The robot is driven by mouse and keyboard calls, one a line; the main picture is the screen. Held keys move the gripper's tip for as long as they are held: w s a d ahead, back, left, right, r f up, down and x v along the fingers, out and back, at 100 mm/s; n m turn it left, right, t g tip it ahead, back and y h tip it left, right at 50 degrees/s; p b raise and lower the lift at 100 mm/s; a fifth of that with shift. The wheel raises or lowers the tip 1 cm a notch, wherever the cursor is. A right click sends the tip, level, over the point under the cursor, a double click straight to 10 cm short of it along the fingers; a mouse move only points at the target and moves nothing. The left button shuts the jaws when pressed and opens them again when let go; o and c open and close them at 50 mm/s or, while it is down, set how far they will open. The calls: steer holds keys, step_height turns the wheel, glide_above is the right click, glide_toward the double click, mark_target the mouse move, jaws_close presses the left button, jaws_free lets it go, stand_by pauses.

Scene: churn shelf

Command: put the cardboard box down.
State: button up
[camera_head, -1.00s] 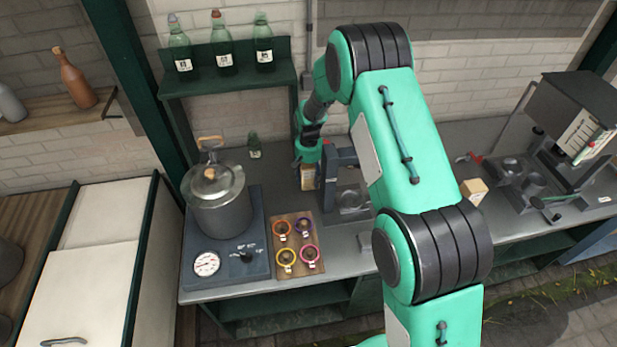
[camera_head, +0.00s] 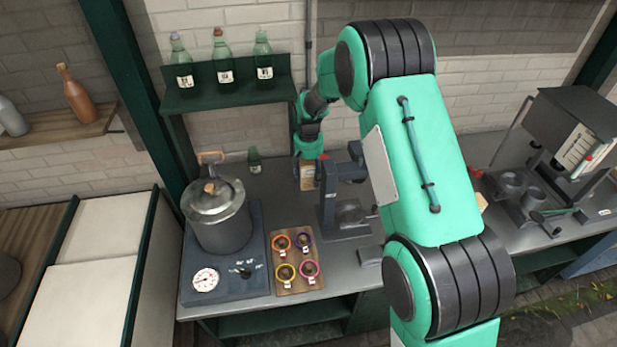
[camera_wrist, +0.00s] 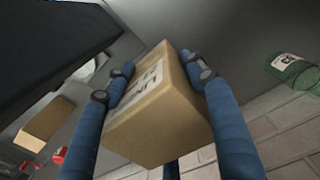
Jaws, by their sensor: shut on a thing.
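My gripper (camera_wrist: 160,95) is shut on the cardboard box (camera_wrist: 155,125), a tan box with a printed white label, seen large in the wrist view between blue fingers. In the head view the box (camera_head: 307,176) shows small under the end of my arm, near the back of the grey counter (camera_head: 275,190), left of a dark press-like stand. The gripper's fingers are hard to make out there. I cannot tell whether the box touches the counter.
A dark stand (camera_head: 345,205) is close on the right. A board with several coloured rings (camera_head: 297,262) lies in front, and a lidded pot (camera_head: 218,215) stands left. A small green bottle (camera_head: 254,161) is at the back; it also shows in the wrist view (camera_wrist: 292,68).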

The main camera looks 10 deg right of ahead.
stand_by(0.6)
step_height(320, 180, up, 26)
steer(key=r, duration=0.1)
steer(key=s+d+m+b, duration=0.1)
steer(key=s+d+m, duration=0.35)
steer(key=d, duration=0.75)
steer(key=s+d+m+b, duration=0.1)
steer(key=s+d+m, duration=0.3)
steer(key=d, duration=0.8)
steer(key=s+d+f+m+b, duration=0.1)
steer(key=s+d+m, duration=1)
steer(key=d, duration=0.7)
step_height(320, 180, down, 31)
steer(key=s+n, duration=0.1)
steer(key=shift+s+a+r, duration=0.2)
steer(key=shift+n, duration=0.25)
steer(key=w+d, duration=0.2)
steer(key=w, duration=0.2)
steer(key=w+d+f, duration=0.1)
steer(key=w+d, duration=0.2)
steer(key=w, duration=0.2)
steer(key=w+d, duration=0.3)
steer(key=w, duration=0.1)
steer(key=shift+w+d+f, duration=0.2)
steer(key=shift+w, duration=0.15)
